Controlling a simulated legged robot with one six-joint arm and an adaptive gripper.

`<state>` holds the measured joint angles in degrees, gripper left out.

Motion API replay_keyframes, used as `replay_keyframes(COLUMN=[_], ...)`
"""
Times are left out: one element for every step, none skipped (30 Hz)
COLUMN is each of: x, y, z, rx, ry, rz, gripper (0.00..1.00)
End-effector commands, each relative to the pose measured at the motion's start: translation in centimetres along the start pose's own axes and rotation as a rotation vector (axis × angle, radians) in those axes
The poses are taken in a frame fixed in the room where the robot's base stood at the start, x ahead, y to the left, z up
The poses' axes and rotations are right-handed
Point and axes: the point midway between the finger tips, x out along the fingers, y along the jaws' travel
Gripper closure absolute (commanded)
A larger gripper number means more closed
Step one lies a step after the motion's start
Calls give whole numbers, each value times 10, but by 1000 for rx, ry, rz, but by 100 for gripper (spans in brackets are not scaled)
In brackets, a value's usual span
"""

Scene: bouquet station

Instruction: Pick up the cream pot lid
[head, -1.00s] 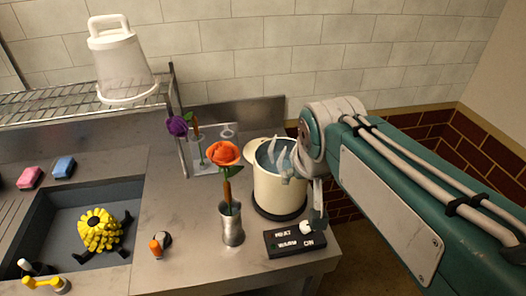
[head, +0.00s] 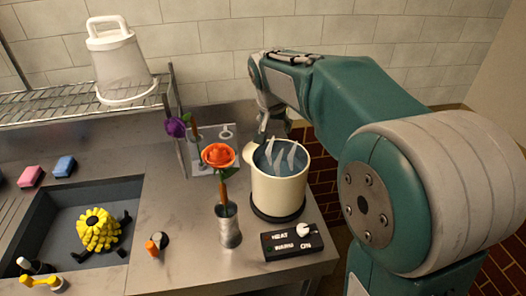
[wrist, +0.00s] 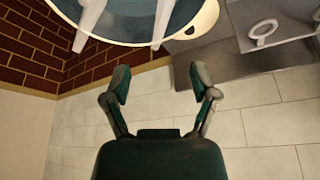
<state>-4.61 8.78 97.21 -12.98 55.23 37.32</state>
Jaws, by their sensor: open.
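The cream pot (head: 280,188) stands on a dark round base on the right of the counter. Its top is open, showing a blue-grey inside and pale, pointed shapes rising from it. In the wrist view the pot's cream rim (wrist: 207,20) is at the top edge. I cannot pick out a separate cream lid in either view. My gripper (head: 272,128) is behind the pot at its back rim, partly hidden by it. In the wrist view my gripper (wrist: 160,84) has its two fingers wide apart, with nothing between them.
A heat switch box (head: 291,243) sits in front of the pot. A steel vase (head: 229,228) with an orange flower stands left of it. A clear holder (head: 205,160) with a purple flower and a white ring (head: 227,131) are behind. The sink (head: 60,215) is at left.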

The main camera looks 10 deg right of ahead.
Motion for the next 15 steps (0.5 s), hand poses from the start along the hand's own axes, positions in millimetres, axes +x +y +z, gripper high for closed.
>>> replay_keyframes(x=[10,16,23,29,34,42,48,54,62,68,75,84,90,96,104], y=[-7,-11,-16,-20,-24,-29,-32,-36,-41,-44,-48,-52,-56,-58,-62], z=[-7,-11,-16,-20,-23,-28,-31,-34,-38,-41,-44,-47,-50,-52,-55], rx=[14,24,38,48,58,73,82,93,105,117,126,140,151,160,174], ry=[-4,-5,-4,-5,-5,-5,-5,-5,-4,-3,-4,-3,-1,0,1], rz=[9,14,21,27,31,38,43,48,55,60,65,71,76,81,87], gripper=[24,24,24,24,24,24,24,24,24,24,24,24,24,24,24])
